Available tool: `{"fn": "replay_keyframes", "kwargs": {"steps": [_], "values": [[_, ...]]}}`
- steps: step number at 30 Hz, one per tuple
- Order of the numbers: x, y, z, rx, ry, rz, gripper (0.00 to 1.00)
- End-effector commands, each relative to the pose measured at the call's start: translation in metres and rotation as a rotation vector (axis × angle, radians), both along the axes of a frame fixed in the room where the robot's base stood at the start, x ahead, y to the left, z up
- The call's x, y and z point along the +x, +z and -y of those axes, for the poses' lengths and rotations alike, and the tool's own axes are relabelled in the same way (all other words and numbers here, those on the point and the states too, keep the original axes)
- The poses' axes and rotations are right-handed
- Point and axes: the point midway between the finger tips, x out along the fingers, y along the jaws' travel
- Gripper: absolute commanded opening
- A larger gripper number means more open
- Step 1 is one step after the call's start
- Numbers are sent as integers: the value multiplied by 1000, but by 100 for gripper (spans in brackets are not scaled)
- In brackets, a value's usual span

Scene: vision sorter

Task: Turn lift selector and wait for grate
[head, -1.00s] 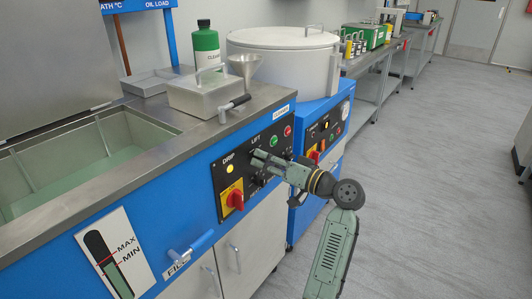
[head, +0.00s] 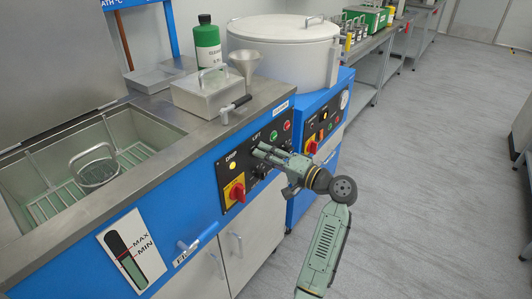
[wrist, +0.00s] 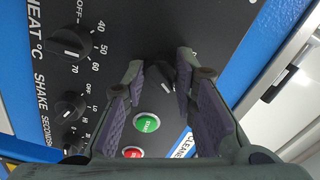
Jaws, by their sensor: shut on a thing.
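The lift selector, a small black knob (wrist: 167,73), sits on the black control panel (wrist: 215,25) in the wrist view. My gripper (wrist: 160,68) is shut on it, one finger on each side. In the head view my gripper (head: 263,151) reaches the panel below the LIFT label (head: 256,141), and its fingers hide the knob there. The grate (head: 130,168), with several pale green bars and a loop handle (head: 95,170), shows inside the open tank (head: 150,112) at the left.
A red-and-yellow switch (head: 236,192) and a lit yellow lamp (head: 232,166) are left of my gripper. A metal box (head: 205,98), funnel (head: 244,68) and green bottle (head: 207,45) stand on the counter. Open floor (head: 430,170) lies at the right.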

Motion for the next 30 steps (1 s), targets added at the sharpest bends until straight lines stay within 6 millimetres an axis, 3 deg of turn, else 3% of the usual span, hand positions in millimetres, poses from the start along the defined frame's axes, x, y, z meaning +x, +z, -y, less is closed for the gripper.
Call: {"fn": "replay_keyframes", "kwargs": {"steps": [13, 14, 22, 30], "values": [[0, -1, 0, 7, 0, -10, 0], [0, -1, 0, 7, 0, -10, 27], [0, 0, 0, 6, 0, -8, 45], [0, 0, 0, 5, 0, -7, 46]]}}
